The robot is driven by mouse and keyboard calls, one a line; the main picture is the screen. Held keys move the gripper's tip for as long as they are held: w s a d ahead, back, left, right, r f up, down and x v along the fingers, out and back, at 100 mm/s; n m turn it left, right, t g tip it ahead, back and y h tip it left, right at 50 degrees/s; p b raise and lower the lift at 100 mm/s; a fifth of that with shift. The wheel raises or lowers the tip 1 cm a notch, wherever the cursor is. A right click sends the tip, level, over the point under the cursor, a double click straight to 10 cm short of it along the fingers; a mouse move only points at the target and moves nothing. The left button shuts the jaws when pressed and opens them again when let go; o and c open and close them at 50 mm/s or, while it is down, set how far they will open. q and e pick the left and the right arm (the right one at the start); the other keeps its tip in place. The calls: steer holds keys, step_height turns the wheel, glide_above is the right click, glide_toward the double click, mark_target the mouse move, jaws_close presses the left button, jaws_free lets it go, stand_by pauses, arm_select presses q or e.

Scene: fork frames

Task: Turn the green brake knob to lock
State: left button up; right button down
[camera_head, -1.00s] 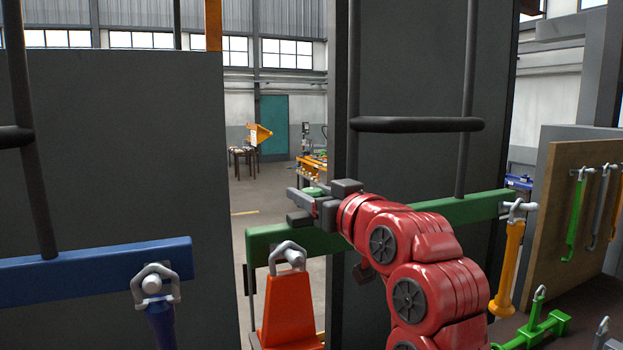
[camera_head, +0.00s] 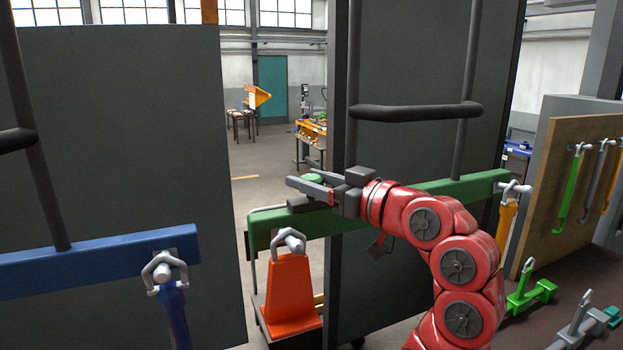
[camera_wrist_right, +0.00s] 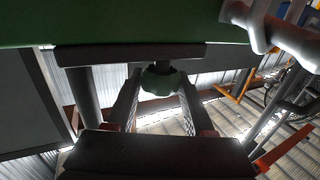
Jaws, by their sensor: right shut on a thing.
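The green brake knob (camera_head: 314,178) shows just past the fingers of my right gripper (camera_head: 301,194), in front of the green bar (camera_head: 425,197). In the right wrist view the rounded green knob (camera_wrist_right: 161,80) sits between the two ridged fingers of my right gripper (camera_wrist_right: 160,92), which is shut on it. The fingers hide part of the knob in the head view, and I cannot read any lock mark. My left gripper is not in view.
A blue bar (camera_head: 85,264) with a hook crosses the left grey panel (camera_head: 120,130). A dark upright frame with a handle (camera_head: 415,112) stands behind my right arm. A tool board (camera_head: 565,190) is at right.

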steer(key=shift+c, duration=1.4)
jaws_free()
steer(key=shift+w, duration=0.1)
steer(key=b+v, duration=0.5)
steer(key=v, duration=1.2)
steer(key=shift+b, duration=0.4)
steer(key=shift+d+r, duration=0.1)
